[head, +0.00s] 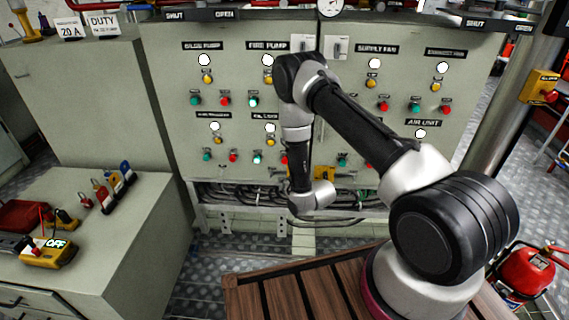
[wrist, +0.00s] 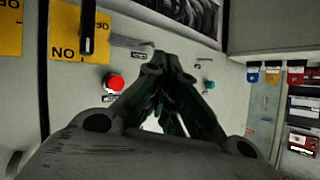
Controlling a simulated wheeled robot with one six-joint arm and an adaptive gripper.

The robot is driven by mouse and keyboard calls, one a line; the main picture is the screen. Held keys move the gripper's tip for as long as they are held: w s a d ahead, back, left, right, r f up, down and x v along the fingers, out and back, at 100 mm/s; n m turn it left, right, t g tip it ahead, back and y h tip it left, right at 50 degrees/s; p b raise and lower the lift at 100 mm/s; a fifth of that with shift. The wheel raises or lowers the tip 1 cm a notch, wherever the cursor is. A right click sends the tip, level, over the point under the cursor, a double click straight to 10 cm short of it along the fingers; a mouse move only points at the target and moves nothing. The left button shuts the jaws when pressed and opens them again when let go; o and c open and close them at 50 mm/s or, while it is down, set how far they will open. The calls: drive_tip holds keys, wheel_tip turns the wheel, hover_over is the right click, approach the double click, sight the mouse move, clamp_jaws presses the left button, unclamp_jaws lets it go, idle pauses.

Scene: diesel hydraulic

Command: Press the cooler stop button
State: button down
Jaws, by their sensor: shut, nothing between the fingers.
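The grey panel (head: 230,100) holds groups of lamps and push buttons. In the lower row, a group under a blurred label (head: 265,116) has a green button (head: 257,158) and a red button (head: 284,160) partly beside my arm; I cannot read whether it says cooler. The wrist view appears upside down. It shows a red button (wrist: 113,84) left of my gripper (wrist: 160,62) and a small green button (wrist: 208,85) to its right. My gripper is shut and empty, its tips between these buttons in the picture; contact with the panel cannot be told. The head view hides its fingers.
Yellow plates, one with a black handle (wrist: 88,25), sit near the red button. Cables (head: 270,195) run under the panel. A grey cabinet (head: 130,215) with tools and padlocks stands left. A wooden slatted surface (head: 290,295) lies in front. A red extinguisher (head: 525,272) stands right.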

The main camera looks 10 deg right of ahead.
drive_tip(key=w+d, duration=0.2)
drive_tip(key=w, duration=0.6)
drive_tip(key=shift+d, duration=0.3)
idle(1.1)
drive_tip(key=shift+w+d, duration=0.15)
drive_tip(key=shift+w, duration=0.2)
drive_tip(key=shift+w+d, duration=0.15)
drive_tip(key=shift+w, duration=0.35)
idle(0.8)
drive_tip(key=shift+s+a, duration=0.3)
drive_tip(key=shift+s, duration=0.55)
drive_tip(key=shift+s+a, duration=0.25)
drive_tip(key=shift+s, duration=0.55)
drive_tip(key=shift+s+a, duration=0.25)
drive_tip(key=shift+s, duration=0.55)
drive_tip(key=shift+s+a, duration=0.25)
drive_tip(key=shift+s, duration=0.55)
